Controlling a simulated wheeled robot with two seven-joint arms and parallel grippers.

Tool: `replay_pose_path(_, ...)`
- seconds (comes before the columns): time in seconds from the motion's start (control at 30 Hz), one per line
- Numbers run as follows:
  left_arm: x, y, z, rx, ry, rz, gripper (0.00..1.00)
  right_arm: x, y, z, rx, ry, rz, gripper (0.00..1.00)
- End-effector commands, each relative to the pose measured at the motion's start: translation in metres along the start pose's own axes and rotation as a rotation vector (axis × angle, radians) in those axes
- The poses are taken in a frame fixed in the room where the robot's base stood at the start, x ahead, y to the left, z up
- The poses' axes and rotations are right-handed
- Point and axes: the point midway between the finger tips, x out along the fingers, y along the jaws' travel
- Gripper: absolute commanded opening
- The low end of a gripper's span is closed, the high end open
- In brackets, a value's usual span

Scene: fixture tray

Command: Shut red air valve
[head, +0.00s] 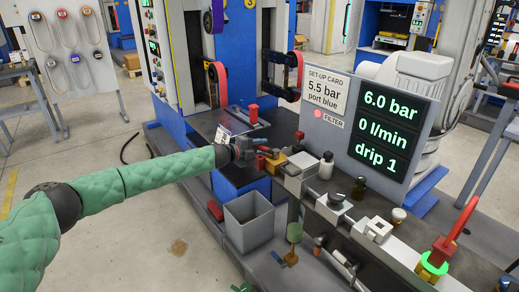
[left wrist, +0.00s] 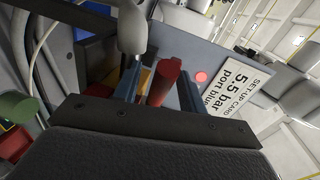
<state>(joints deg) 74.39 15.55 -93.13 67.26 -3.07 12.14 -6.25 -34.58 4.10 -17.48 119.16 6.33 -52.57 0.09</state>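A small red handle (head: 260,162) sits by a brass-coloured block (head: 276,164) at the left end of the fixture line. My left gripper (head: 255,156) is at this handle, its arm reaching in from the left. In the left wrist view, a red cylindrical handle (left wrist: 165,80) lies between the two blue-grey fingers, close to the right finger. A gap shows on its left side, so the fingers look open around it. A larger red lever (head: 460,222) stands tilted up above a glowing green ring (head: 433,263) at the right.
A grey open bin (head: 248,222) stands below the gripper. A display panel (head: 387,125) reads 6.0 bar, 0 l/min, drip 1. The set-up card (head: 323,94) says 5.5 bar, port blue. Bottles and fittings line the rail to the right.

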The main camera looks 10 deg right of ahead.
Motion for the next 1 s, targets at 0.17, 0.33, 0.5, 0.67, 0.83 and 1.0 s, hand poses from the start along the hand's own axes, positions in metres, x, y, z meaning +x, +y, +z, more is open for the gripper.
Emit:
replay_pose_path(0.17,-0.004,0.0,0.001,0.0,-0.001,0.0,0.41,0.0,0.0,0.001,0.0,0.0,0.0,0.36)
replay_pose_path(0.33,-0.02,0.0,0.001,0.001,0.0,0.0,0.41,0.003,0.0,0.001,0.0,0.007,0.0,0.36)
replay_pose_path(0.5,-0.044,0.001,0.002,-0.001,-0.002,0.0,0.41,0.007,0.002,0.004,0.001,0.014,0.001,0.36)
replay_pose_path(0.67,-0.063,0.001,0.001,-0.001,-0.001,0.0,0.41,0.011,0.003,0.006,0.001,0.018,0.003,0.36)
replay_pose_path(0.83,-0.075,0.001,0.001,0.0,0.0,0.0,0.41,0.017,0.004,0.011,0.002,0.018,0.004,0.36)
replay_pose_path(1.0,-0.078,0.001,0.0,0.0,0.0,0.0,0.41,0.018,0.005,0.012,0.002,0.017,0.004,0.36)
